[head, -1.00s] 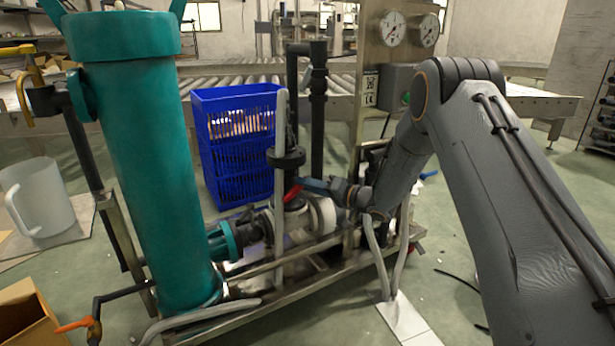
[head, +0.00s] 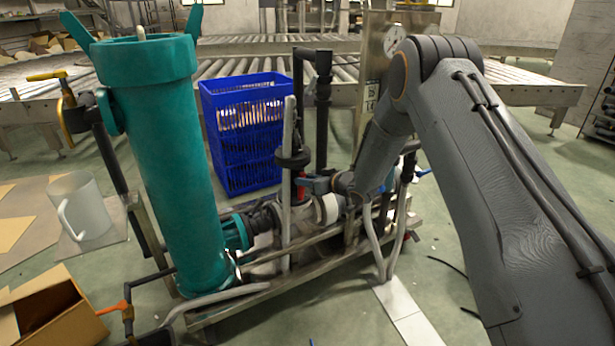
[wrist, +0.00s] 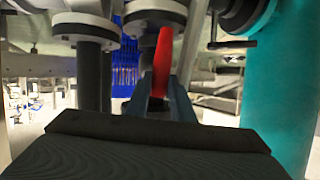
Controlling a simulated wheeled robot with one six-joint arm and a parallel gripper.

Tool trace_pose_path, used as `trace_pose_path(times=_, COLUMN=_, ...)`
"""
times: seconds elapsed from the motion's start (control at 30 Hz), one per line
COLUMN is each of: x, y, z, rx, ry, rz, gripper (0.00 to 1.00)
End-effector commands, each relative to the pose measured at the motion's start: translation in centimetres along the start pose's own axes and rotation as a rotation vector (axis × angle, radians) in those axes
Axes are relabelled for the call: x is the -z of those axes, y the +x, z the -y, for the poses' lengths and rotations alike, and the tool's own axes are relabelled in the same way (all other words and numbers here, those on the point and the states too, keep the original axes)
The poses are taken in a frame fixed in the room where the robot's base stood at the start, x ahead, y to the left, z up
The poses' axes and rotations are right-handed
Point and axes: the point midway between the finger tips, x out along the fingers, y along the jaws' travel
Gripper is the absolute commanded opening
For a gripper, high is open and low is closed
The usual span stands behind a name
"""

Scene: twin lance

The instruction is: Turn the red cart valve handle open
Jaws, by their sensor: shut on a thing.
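The red valve handle (head: 300,186) is on the cart's piping, behind the pale grey upright hose in the head view. It stands nearly upright there. In the wrist view the red handle (wrist: 163,62) rises upright between my two blue-grey fingers, leaning slightly. My gripper (head: 311,185) reaches in from the right and is shut on the handle; it also shows in the wrist view (wrist: 160,92). The handle's lower end is hidden between the fingers. The valve body behind it is mostly hidden.
The teal cylinder (head: 165,160) stands left of the handle. A blue crate (head: 240,160) stands behind. Dark flanged pipes (wrist: 155,15) are close around my gripper. A white pitcher (head: 80,208) and a cardboard box (head: 60,315) are at the left. Floor at the right is mostly open.

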Motion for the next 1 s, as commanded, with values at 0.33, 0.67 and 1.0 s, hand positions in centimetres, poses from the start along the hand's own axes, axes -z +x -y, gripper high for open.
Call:
trace_pose_path(times=0.33, x=0.03, y=0.07, z=0.39, rx=-0.038, ry=-0.092, rz=0.02, gripper=0.0)
trace_pose_path(times=0.67, x=0.02, y=0.11, z=0.39, rx=-0.043, ry=-0.102, rz=0.022, gripper=0.0)
trace_pose_path(times=1.0, x=0.04, y=0.09, z=0.38, rx=-0.042, ry=-0.101, rz=0.021, gripper=0.4)
